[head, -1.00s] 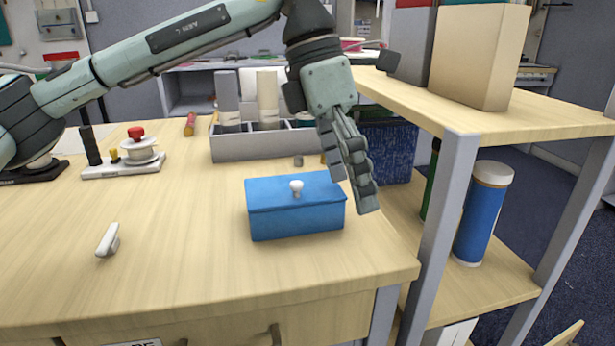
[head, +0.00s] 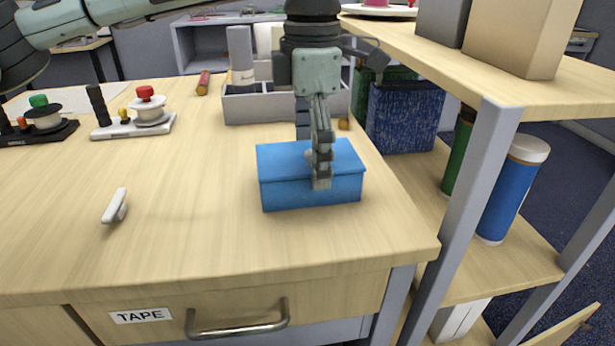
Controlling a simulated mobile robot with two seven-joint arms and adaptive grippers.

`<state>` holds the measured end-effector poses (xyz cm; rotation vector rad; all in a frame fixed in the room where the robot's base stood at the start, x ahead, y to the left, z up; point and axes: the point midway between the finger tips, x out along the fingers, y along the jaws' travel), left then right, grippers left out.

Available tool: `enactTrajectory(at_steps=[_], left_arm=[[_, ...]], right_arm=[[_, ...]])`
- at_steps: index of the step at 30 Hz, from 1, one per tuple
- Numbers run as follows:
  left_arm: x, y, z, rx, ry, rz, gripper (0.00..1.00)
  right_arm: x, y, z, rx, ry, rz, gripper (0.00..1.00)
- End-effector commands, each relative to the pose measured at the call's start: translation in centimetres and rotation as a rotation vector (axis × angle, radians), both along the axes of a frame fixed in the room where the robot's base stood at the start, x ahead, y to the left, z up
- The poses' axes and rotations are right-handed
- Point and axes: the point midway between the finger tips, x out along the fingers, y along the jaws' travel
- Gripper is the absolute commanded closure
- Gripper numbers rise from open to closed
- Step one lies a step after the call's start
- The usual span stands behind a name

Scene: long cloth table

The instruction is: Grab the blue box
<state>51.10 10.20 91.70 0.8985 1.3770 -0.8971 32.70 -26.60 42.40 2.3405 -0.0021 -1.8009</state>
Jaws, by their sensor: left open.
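The blue box (head: 285,190) is a lidded box standing on the light wooden table, near its right edge. Its lid looks closed. My left gripper (head: 314,162) points down over the box from behind and above. Its fingers are apart, one in front of the other in this view. The nearer finger overlaps the middle of the lid and the front edge. The box's pale knob is mostly hidden by this finger; I cannot tell whether the fingers touch it. My right gripper is not in view.
A grey divided organizer (head: 255,108) stands behind the box. A wooden shelf with grey posts (head: 470,190) rises close on the right, holding a blue cylinder (head: 512,190). A white handle-like piece (head: 115,206) lies left. The table between it and the box is clear.

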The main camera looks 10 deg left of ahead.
Motion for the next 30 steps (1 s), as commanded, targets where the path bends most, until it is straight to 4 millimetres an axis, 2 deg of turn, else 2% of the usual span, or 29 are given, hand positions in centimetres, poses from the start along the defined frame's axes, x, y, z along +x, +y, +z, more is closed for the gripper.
enactTrajectory(at_steps=[4, 15, 17, 26, 27, 30], left_arm=[[0.0, 0.0, 0.0, 0.0, 0.0, 0.0, 0.01], [0.0, 0.0, 0.0, 0.0, 0.0, 0.0, 0.47], [0.0, 0.0, 0.1, -0.001, 0.0, 0.0, 0.53], [0.0, 0.0, 0.3, -0.001, 0.0, 0.0, 0.53], [0.0, -0.1, 0.4, -0.002, -0.001, 0.0, 0.58], [0.0, -0.1, 1.1, -0.002, -0.001, -0.001, 0.58]], right_arm=[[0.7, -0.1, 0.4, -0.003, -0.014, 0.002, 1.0], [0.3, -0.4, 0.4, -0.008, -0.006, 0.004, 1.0], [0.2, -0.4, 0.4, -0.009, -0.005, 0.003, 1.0], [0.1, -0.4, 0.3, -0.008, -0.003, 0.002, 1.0], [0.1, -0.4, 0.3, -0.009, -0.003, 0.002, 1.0], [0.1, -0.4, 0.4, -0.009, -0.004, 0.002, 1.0]])
